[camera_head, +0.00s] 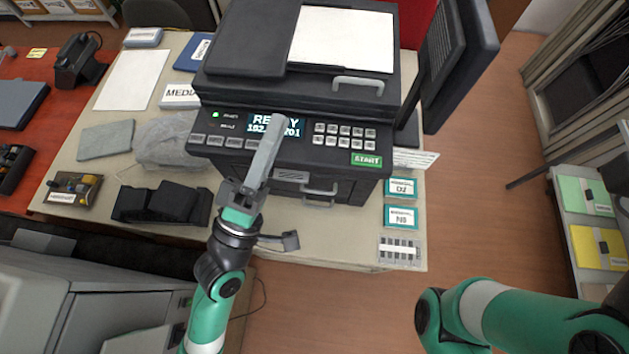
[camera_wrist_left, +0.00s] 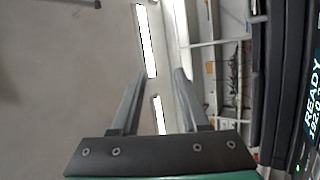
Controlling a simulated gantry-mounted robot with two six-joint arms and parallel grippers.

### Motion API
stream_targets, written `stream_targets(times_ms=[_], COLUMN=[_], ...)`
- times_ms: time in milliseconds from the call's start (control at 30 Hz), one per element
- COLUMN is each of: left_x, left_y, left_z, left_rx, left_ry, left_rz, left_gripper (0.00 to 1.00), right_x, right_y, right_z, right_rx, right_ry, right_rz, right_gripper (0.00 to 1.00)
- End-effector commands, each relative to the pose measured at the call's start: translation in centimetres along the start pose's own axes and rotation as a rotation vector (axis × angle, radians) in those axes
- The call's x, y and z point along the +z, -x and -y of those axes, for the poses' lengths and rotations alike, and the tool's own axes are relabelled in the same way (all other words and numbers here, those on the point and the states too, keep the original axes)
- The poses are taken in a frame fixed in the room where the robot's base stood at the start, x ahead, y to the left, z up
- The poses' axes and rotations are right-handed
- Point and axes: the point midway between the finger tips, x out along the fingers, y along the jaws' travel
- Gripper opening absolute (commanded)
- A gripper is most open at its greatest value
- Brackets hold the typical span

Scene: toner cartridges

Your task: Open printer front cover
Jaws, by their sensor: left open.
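The dark printer (camera_head: 310,100) stands on the table, its display reading READY. The front cover (camera_head: 345,187) below the button panel looks closed, with a grey bar handle (camera_head: 320,191) on it. My left gripper (camera_head: 273,128) is raised in front of the printer, its fingers overlapping the display and panel in the head view and hiding part of the front. In the left wrist view the jaws (camera_wrist_left: 160,78) are apart with nothing between them, and the printer display (camera_wrist_left: 313,100) shows at the right edge. My right gripper is out of the picture.
Grey bags (camera_head: 170,140), a black cartridge (camera_head: 160,203) and a small parts tray (camera_head: 73,192) lie left of the printer. Small boxes (camera_head: 401,216) stand at its right. A dark monitor-like panel (camera_head: 460,60) rises at the back right.

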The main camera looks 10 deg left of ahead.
Motion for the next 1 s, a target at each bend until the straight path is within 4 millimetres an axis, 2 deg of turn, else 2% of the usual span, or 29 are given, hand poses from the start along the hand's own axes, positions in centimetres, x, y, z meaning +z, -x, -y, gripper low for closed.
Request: stream_targets(times_ms=[33,100,200,300,400,500,667,833,1000], left_x=[2.2,4.1,6.6,8.4,9.5,9.9,9.9,10.1,10.5], left_y=[4.7,9.1,15.3,20.1,22.9,24.0,23.8,21.8,18.2], left_z=[6.4,11.6,18.1,22.6,25.0,25.8,25.5,25.8,27.0], left_rx=[-0.057,-0.126,-0.223,-0.298,-0.345,-0.367,-0.371,-0.369,-0.367], left_ry=[0.043,0.100,0.158,0.188,0.201,0.205,0.205,0.203,0.203], left_rz=[0.016,0.032,0.055,0.075,0.091,0.099,0.101,0.101,0.101], left_gripper=[0.45,0.45,0.45,0.45,0.45,0.45,0.45,0.45,0.45], right_x=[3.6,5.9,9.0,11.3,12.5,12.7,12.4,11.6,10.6], right_y=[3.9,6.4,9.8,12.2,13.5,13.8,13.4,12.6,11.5], right_z=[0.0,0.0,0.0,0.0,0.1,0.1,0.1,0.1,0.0], right_rx=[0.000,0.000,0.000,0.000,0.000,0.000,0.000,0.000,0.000], right_ry=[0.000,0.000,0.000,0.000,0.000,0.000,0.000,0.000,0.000], right_rz=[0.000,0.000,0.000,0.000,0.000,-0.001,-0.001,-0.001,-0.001], right_gripper=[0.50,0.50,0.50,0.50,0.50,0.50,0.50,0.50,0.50])
